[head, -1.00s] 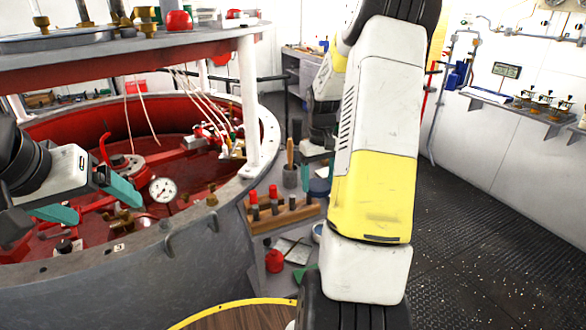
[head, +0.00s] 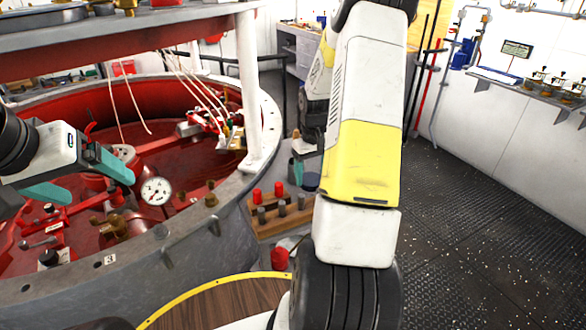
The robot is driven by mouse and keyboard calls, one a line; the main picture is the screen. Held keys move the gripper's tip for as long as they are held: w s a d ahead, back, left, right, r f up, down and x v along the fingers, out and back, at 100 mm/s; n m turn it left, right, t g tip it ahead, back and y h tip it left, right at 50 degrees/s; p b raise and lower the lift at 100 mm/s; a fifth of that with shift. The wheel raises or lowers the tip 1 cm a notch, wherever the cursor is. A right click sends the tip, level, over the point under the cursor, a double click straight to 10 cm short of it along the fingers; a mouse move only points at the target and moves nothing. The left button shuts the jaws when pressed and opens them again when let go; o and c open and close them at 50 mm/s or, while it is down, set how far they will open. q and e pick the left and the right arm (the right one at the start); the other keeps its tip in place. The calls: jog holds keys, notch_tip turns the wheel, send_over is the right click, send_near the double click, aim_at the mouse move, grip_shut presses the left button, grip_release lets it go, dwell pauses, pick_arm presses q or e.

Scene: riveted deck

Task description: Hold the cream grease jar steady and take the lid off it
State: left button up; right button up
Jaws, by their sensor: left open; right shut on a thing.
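My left gripper (head: 82,178) is at the left of the head view, its two teal fingers spread apart with nothing between them. It hangs in front of the red-lined drum. My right arm rises through the middle and folds down behind its own upper part.
A wooden block (head: 264,230) with red-topped and grey pegs stands on the bench, with a red jar (head: 279,258) nearer. A yellow-rimmed wooden disc (head: 225,302) is at the bottom. A pressure gauge (head: 156,191) sits inside the drum (head: 200,240). Open floor lies right.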

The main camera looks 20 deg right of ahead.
aim_at(312, 179)
jog(key=shift+f, duration=1.55)
jog(key=shift+f, duration=0.1)
jog(key=o, duration=1.5)
jog(key=shift+o, duration=0.2)
